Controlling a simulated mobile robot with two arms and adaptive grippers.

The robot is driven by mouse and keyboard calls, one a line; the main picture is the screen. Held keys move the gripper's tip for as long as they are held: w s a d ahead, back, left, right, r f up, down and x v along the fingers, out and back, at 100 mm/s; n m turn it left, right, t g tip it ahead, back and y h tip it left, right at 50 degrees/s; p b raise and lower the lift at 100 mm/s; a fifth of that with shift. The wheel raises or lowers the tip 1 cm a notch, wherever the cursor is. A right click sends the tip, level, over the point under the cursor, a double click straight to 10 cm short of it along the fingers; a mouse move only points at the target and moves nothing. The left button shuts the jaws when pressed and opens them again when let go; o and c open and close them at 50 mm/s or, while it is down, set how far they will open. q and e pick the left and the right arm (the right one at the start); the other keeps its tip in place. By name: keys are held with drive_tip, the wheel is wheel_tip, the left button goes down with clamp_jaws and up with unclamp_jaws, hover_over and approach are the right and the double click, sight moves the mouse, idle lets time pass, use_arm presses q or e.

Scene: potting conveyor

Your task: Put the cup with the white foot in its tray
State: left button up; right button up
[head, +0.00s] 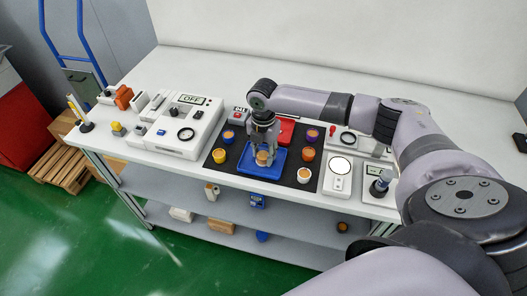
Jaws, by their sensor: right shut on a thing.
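My right gripper (263,154) points down over the blue tray (250,168) on the black mat and is shut on a small cup (263,159) with a tan-orange top. The fingers partly cover this cup. Its foot is too small to make out, and I cannot tell whether it touches the tray floor. A cup with white at its lower part (304,176) stands on the mat right of the blue tray. A red tray (287,127) lies behind the gripper, partly hidden by it. My left gripper is not in view.
A white device marked OFF (191,99) is at left, white scales (340,183) at right. The table's back is clear.

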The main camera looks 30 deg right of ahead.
sight(263, 150)
drive_tip(key=o, duration=1.2)
wheel_tip(263, 150, up, 12)
drive_tip(key=b, duration=0.2)
